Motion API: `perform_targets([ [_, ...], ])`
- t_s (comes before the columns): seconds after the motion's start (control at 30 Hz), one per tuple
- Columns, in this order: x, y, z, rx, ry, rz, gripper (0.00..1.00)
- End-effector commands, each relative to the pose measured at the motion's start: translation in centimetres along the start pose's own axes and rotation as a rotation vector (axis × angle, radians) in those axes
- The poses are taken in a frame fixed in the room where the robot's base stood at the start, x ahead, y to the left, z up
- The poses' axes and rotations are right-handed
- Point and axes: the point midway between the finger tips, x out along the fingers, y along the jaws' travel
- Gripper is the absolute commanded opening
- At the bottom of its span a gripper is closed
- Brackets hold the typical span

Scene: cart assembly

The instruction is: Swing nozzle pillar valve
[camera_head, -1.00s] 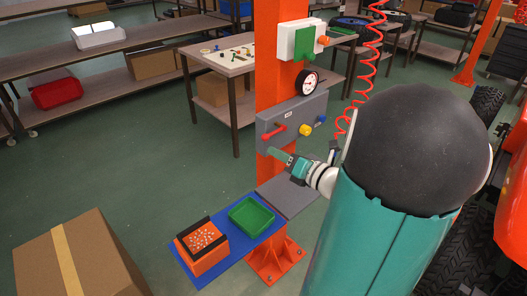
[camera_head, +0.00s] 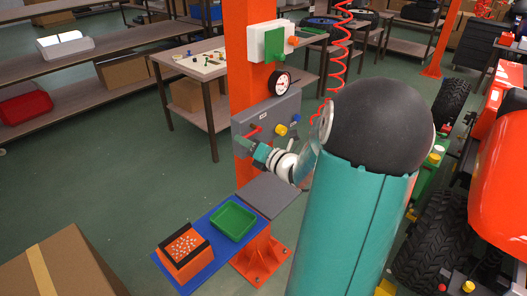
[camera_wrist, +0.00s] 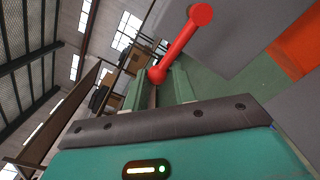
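The red lever valve (camera_head: 256,130) sits on the left part of the grey panel (camera_head: 270,112) on the orange pillar. In the wrist view the red lever (camera_wrist: 180,44) runs slantwise, with its rounded lower end at the fingertips. My gripper (camera_head: 246,145) is at the panel's lower left, right by the lever. In the wrist view my gripper's green fingers (camera_wrist: 160,84) lie close around the lever's lower end with a narrow dark gap between them. I cannot tell whether they clamp it. No nozzle can be made out.
A yellow knob (camera_head: 281,130) and a blue one (camera_head: 294,118) are right of the lever. A round gauge (camera_head: 280,83) is above. A green tray (camera_head: 233,221) and an orange box (camera_head: 184,251) stand below on a blue board. A red vehicle (camera_head: 500,185) is at right.

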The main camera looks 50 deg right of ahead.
Motion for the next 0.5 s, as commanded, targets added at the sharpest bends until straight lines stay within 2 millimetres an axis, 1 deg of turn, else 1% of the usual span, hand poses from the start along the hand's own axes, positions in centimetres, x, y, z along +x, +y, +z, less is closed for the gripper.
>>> perform_targets([
  [0.13,0.0,0.3,0.1,-0.005,-0.004,0.006,0.13],
  [0.23,0.0,0.1,0.0,-0.006,-0.004,0.007,0.13],
  [0.5,0.0,-1.2,-1.0,-0.004,-0.003,0.006,0.09],
])
